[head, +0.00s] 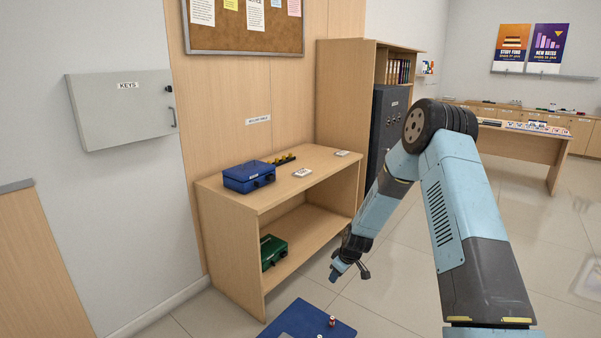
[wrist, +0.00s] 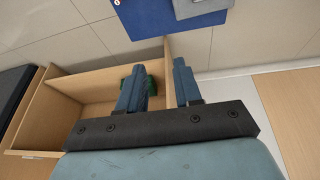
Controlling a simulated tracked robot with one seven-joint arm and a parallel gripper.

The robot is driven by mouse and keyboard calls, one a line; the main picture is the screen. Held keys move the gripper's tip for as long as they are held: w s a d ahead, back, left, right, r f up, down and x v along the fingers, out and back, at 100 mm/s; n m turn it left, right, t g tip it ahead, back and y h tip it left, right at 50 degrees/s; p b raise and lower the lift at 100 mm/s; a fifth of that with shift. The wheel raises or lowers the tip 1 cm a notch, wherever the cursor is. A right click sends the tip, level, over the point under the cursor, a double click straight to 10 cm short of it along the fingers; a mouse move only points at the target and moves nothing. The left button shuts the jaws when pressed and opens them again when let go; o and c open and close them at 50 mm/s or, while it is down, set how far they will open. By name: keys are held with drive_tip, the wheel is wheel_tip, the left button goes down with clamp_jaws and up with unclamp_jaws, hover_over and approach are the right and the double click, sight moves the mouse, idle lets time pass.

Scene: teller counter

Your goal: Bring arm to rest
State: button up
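My arm is blue and black and reaches up and then down in the right half of the head view. My gripper (head: 350,268) hangs in the air to the right of the wooden shelf unit's front and points down. In the wrist view its two blue fingers (wrist: 160,88) stand apart with a gap between them, and nothing is held there. Part of the green box shows behind the fingers.
The wooden shelf unit (head: 233,243) carries a blue cash box (head: 249,177) on top and a green box (head: 273,251) on its lower shelf. A blue surface (head: 290,322) lies at the bottom. A grey key cabinet (head: 122,108) hangs left. Open floor lies right.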

drive_tip(key=s+d+r+m+h, duration=0.15)
drive_tip(key=s+r, duration=0.35)
drive_tip(key=r, duration=0.6)
drive_tip(key=s+d+r+m+t, duration=0.15)
drive_tip(key=s+r, duration=0.25)
drive_tip(key=r, duration=0.8)
drive_tip(key=s+d+r+m, duration=0.1)
drive_tip(key=s+d+r, duration=0.3)
drive_tip(key=r, duration=0.7)
drive_tip(key=s+d+r+m, duration=0.1)
drive_tip(key=s+r, duration=0.3)
drive_tip(key=s, duration=0.5)
drive_tip(key=s+d+r+m, duration=0.1)
drive_tip(key=s+r+m, duration=0.2)
drive_tip(key=s, duration=0.7)
drive_tip(key=s+d+r+m+h, duration=0.1)
drive_tip(key=s+r, duration=0.4)
drive_tip(key=s, duration=0.5)
drive_tip(key=shift+s+r+m+t, duration=0.15)
drive_tip(key=shift+s+m+t, duration=0.1)
drive_tip(key=shift+m+t, duration=0.2)
drive_tip(key=shift+d, duration=0.1)
